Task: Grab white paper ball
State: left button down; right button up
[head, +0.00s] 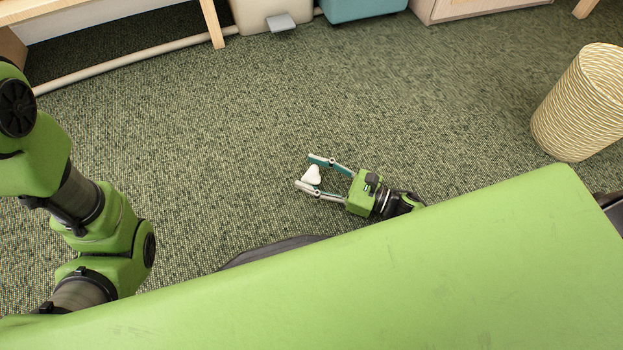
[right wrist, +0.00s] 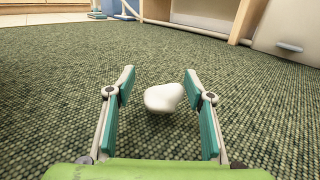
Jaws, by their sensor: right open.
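The white paper ball (head: 311,175) lies on the green carpet in the head view. It is a small, lumpy white shape. In the right wrist view the ball (right wrist: 164,97) sits between the two fingers near their tips, with a gap visible to each side. My right gripper (head: 308,172) is open around the ball, low over the carpet; it also shows in the right wrist view (right wrist: 161,86). My left arm shows at the left of the head view, but its gripper is out of the picture.
A woven yellow and white basket (head: 582,103) stands on the carpet at the right. A white bin with a pedal (head: 262,14) and a teal bin (head: 362,8) stand at the back. A wooden-legged piece of furniture (head: 211,22) is at the back left. The carpet around the ball is clear.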

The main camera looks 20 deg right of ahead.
jog(key=shift+w+a, duration=0.1)
jog(key=shift+a, duration=0.05)
jog(key=c, duration=0.8)
jog(key=shift+r, duration=0.15)
